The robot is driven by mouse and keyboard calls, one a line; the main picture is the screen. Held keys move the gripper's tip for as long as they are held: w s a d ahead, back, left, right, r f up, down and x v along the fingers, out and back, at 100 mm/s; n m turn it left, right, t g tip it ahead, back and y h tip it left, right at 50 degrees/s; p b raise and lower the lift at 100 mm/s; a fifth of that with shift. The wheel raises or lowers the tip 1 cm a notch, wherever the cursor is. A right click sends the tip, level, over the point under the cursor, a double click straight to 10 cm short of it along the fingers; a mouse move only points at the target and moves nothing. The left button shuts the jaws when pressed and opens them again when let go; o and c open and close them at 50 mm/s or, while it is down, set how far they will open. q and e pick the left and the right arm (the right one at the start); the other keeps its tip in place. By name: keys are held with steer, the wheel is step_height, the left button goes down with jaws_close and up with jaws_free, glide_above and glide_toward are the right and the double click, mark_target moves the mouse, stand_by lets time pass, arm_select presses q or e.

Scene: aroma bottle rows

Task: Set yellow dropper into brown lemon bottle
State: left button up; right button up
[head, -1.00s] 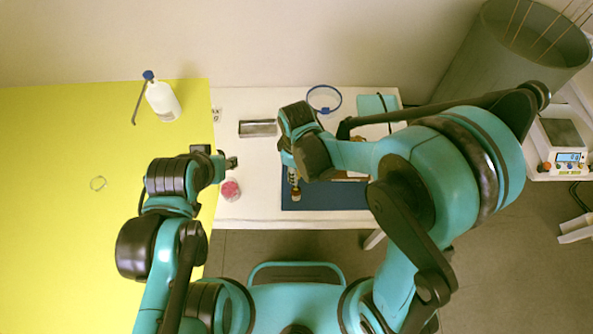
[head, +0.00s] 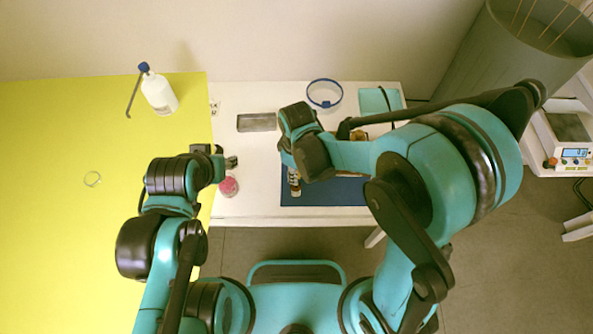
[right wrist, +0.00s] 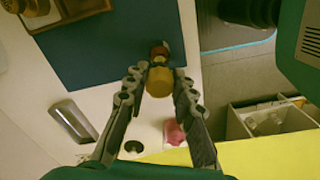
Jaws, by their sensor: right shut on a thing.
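The yellow dropper (right wrist: 160,84) shows its rounded bulb between the fingers of my right gripper (right wrist: 160,78) in the right wrist view. The gripper is shut on it. A small brown bottle (right wrist: 159,50) is directly beyond the bulb, in line with it, near the corner of the blue mat. I cannot tell how deep the dropper sits in it. In the head view a brown bottle with a pale label (head: 294,182) stands just below my right gripper (head: 289,166), which is mostly hidden by its arm. My left gripper (head: 232,162) is away to the left; its jaw opening is unclear.
The blue mat (head: 325,192) lies beneath the right arm. A wooden rack (right wrist: 78,8) stands on it. A pink-topped jar (head: 229,187), a metal tray (head: 257,122) and a blue-rimmed dish (head: 324,94) are on the white table. A white wash bottle (head: 159,94) stands on the yellow table.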

steer(key=shift+f, duration=0.4)
steer(key=shift+f+b, duration=1.3)
steer(key=shift+b, duration=0.1)
steer(key=o, duration=0.7)
steer(key=shift+r, duration=0.15)
steer(key=shift+r+p, duration=2.7)
steer(key=shift+r, duration=0.75)
